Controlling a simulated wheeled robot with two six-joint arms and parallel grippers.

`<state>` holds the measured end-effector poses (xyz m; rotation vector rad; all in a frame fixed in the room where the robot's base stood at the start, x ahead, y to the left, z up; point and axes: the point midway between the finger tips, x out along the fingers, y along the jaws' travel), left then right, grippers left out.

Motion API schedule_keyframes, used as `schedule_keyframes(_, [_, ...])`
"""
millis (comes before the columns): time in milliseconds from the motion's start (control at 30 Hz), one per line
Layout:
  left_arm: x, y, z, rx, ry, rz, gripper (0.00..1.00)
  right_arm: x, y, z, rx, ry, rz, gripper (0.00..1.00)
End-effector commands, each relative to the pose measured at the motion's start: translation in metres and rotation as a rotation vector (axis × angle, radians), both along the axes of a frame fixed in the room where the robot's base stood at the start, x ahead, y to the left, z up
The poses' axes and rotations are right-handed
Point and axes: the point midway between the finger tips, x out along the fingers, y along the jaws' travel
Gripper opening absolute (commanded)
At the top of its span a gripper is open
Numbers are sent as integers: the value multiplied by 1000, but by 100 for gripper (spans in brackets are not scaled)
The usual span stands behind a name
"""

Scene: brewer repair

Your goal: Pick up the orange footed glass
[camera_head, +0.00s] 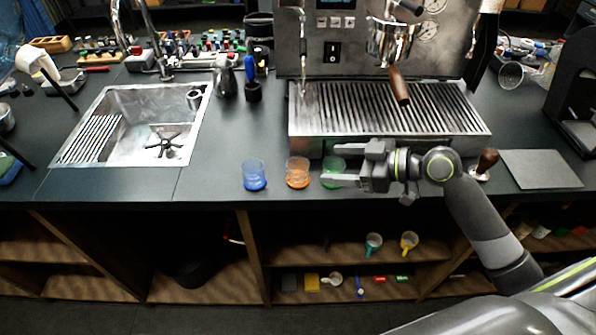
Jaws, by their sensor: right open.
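The orange footed glass (297,172) stands upright near the front edge of the dark counter, between two similar glasses. The blue glass (254,175) is on its left and the green glass (331,171) on its right. My right gripper (338,164) is open and points left, with its fingers at the green glass in the picture and their tips a little to the right of the orange glass. The fingers partly cover the green glass; I cannot tell whether they touch it. My left gripper is not in view.
A steel espresso machine with a slatted drip tray (375,115) stands behind the glasses. A sink (150,125) is at the left. The counter (215,165) between sink and glasses is clear. A grey mat (540,169) lies at the right, and open shelves (345,250) are below.

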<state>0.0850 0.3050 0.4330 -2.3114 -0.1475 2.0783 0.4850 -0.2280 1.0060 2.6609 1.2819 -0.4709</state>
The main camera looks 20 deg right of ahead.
Motion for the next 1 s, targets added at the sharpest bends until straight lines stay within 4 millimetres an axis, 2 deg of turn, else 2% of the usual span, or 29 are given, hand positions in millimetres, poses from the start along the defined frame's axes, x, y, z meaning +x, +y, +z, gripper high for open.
schedule_keyframes(133, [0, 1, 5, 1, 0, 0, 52, 9, 11, -3, 4, -1, -1, 69])
schedule_keyframes(467, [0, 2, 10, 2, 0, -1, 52, 15, 21, -8, 2, -1, 0, 69])
schedule_keyframes(800, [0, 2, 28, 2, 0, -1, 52, 32, 51, -19, 4, 0, -1, 69])
schedule_keyframes(1000, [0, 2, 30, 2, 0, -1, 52, 38, 59, -25, -1, 1, 0, 69])
